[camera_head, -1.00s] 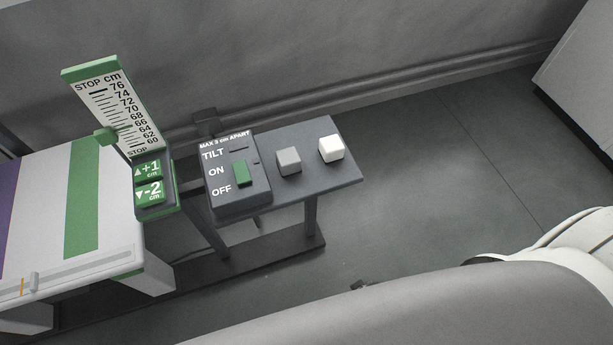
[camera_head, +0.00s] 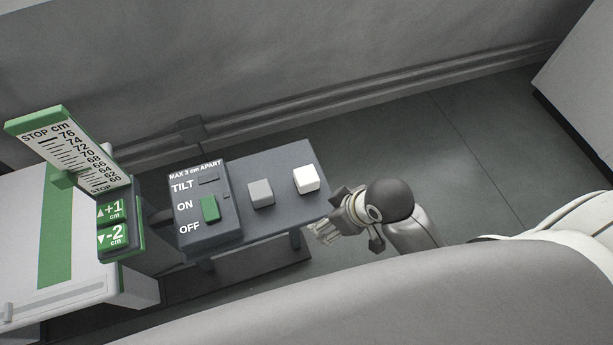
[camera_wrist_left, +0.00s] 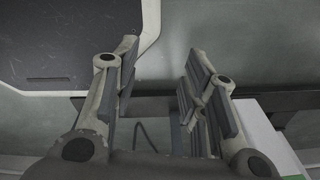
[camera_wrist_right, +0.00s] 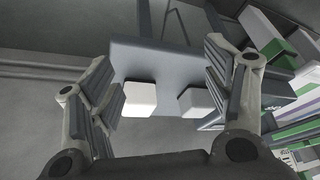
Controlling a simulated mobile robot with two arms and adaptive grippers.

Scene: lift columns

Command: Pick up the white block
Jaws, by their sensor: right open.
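The white block (camera_head: 306,179) sits on the right end of a small dark grey table (camera_head: 300,153). A grey block (camera_head: 261,193) sits to its left, apart from it. My right gripper (camera_head: 322,233) is just off the table's right front edge, near the white block and not touching it. In the right wrist view the white block (camera_wrist_right: 139,98) lies beyond my open, empty right fingers (camera_wrist_right: 158,100), nearer the left finger, with the grey block (camera_wrist_right: 196,102) beside it. My left gripper (camera_wrist_left: 156,85) shows only in its own wrist view, with its fingers apart and nothing between them.
A control box (camera_head: 208,208) with a green switch stands on the table's left part. Left of it are a green height scale (camera_head: 70,155) with +1 and -2 buttons and a white table (camera_head: 75,280) with a green stripe. Open floor (camera_head: 450,150) lies to the right.

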